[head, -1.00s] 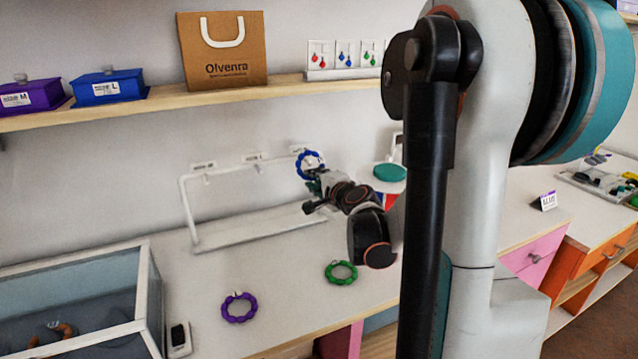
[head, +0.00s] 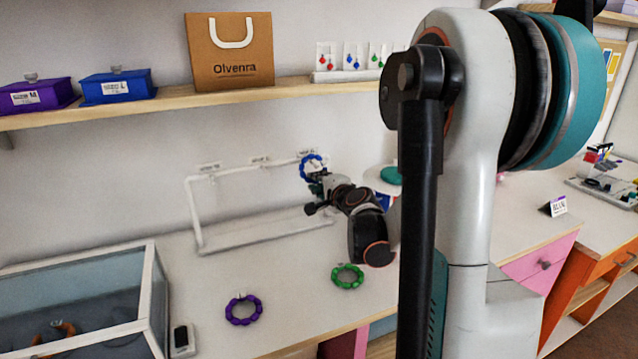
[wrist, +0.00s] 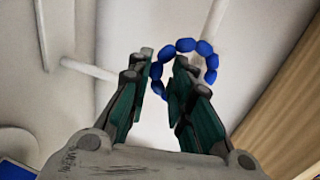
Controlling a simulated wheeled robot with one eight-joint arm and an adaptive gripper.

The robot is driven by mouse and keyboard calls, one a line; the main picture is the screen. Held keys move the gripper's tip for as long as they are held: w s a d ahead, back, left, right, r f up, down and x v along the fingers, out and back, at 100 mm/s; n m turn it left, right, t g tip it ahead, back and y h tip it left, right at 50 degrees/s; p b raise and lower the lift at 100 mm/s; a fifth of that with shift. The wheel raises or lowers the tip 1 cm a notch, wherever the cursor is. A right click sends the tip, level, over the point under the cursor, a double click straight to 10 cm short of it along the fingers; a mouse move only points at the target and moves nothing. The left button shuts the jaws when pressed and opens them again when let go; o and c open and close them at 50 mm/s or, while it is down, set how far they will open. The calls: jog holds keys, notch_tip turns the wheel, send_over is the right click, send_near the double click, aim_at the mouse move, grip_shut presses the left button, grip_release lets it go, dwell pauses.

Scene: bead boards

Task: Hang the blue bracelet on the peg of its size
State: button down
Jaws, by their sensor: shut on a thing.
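The blue bracelet (head: 303,168), a ring of round beads, is held up by my gripper (head: 317,187) at the right end of the white rack (head: 196,218). In the wrist view my gripper (wrist: 161,72) is shut on the near side of the blue bracelet (wrist: 206,48), with the ring standing out beyond the fingertips. A white peg (wrist: 88,68) shows left of the fingers there, apart from the bracelet. In the head view the rack's top bar carries small labels, too small to read; the bracelet partly covers the right one. Whether the ring is around a peg cannot be told.
A purple bracelet (head: 243,310) and a green bracelet (head: 347,277) lie on the table. A glass case (head: 150,300) stands front left. A shelf above holds a purple box (head: 35,95), a blue box (head: 117,87) and a paper bag (head: 230,52).

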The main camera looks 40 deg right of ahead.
dwell(0.3)
jog(key=c, duration=1.4)
grip_release()
jog(key=shift+o, duration=0.2)
jog(key=shift+s, duration=0.1)
